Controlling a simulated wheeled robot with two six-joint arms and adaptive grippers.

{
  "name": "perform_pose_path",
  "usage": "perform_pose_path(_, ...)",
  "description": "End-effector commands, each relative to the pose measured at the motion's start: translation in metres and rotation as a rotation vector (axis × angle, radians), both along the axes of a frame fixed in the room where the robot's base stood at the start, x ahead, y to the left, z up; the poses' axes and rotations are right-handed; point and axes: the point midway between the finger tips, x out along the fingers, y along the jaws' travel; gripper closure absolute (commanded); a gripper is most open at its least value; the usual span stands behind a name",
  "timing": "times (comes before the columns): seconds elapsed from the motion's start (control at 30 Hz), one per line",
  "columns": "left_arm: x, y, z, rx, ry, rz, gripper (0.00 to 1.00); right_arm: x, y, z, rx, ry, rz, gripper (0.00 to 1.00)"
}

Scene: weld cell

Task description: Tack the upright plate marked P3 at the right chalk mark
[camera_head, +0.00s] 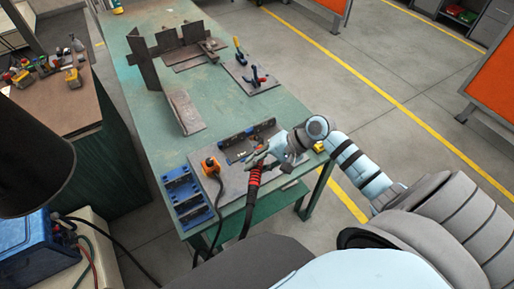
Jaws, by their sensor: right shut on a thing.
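My right gripper (278,151) is over the near right part of the green table. It is shut on a welding torch with a red and black handle (254,181), whose black cable hangs toward me. Several dark steel plates stand upright at the far end of the table: a tall one (144,62) at the left, and smaller ones (168,43) and (193,35) on flat base plates. No P3 marking or chalk mark can be read at this size. My left gripper is not in view.
An angled steel piece (185,111) lies mid-table. A tool board (251,78) holds pliers. Blue trays (184,198) and an orange tool (210,165) are at the near end. A brown bench (52,112) stands left; a blue machine (38,247) is near left.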

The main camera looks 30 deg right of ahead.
Motion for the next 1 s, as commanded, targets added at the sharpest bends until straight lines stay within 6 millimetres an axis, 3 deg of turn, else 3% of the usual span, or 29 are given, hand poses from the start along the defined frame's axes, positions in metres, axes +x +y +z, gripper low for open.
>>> perform_pose_path(0.07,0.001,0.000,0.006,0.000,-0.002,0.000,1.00,0.001,0.002,0.004,0.023,0.025,-0.007,1.00)
perform_pose_path(0.27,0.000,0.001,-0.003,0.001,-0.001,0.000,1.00,0.016,0.003,-0.018,0.028,0.028,-0.008,1.00)
perform_pose_path(0.5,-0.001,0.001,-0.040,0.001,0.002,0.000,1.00,0.031,0.002,-0.042,0.022,0.025,-0.004,1.00)
perform_pose_path(1.0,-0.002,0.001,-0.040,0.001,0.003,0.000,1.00,0.034,0.002,-0.039,0.020,0.025,-0.004,1.00)
